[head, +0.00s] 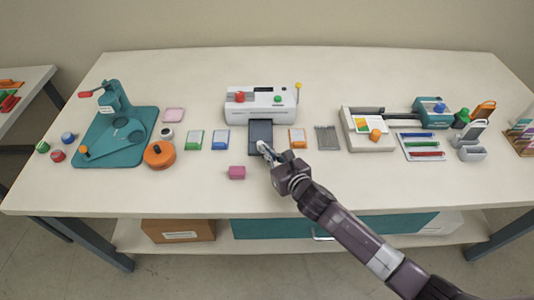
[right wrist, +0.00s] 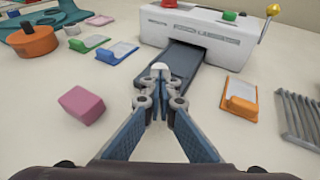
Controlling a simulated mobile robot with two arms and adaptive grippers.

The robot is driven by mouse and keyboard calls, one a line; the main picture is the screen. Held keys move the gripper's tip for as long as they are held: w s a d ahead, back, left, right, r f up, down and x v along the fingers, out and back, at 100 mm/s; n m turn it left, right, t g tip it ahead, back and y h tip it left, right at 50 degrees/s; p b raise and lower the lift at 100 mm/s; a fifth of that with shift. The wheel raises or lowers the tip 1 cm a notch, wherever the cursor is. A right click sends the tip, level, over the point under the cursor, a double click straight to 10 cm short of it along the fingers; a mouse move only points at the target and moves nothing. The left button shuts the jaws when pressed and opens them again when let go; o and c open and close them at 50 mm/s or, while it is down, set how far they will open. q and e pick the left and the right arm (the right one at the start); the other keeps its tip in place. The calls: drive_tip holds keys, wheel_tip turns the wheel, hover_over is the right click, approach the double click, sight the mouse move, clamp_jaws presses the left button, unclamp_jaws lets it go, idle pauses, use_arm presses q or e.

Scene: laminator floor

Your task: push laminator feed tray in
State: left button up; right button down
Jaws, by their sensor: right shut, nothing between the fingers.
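The laminator (head: 261,106) is a white box at the back middle of the table, with a red and a green knob on top and a yellow-tipped lever at its right. It also shows in the right wrist view (right wrist: 203,30). Its dark grey feed tray (head: 260,133) sticks out of the front slot toward me, and shows in the right wrist view (right wrist: 186,62). My right gripper (head: 264,147) is shut and empty, its fingertips (right wrist: 160,71) at the tray's near end. I cannot tell whether they touch it. My left gripper is not in view.
A pink block (head: 237,172) lies left of my right gripper. Green and blue card holders (head: 220,140) flank the tray's left, an orange one (head: 297,139) its right. A teal press (head: 115,130) stands at left, a paper trimmer (head: 366,130) at right. The table front is mostly clear.

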sight(266, 141)
drive_tip(key=w, duration=0.6)
drive_tip(key=shift+w+b, duration=0.25)
drive_tip(key=shift+b, duration=0.15)
drive_tip(key=shift+d+r, duration=0.1)
drive_tip(key=shift+d, duration=0.05)
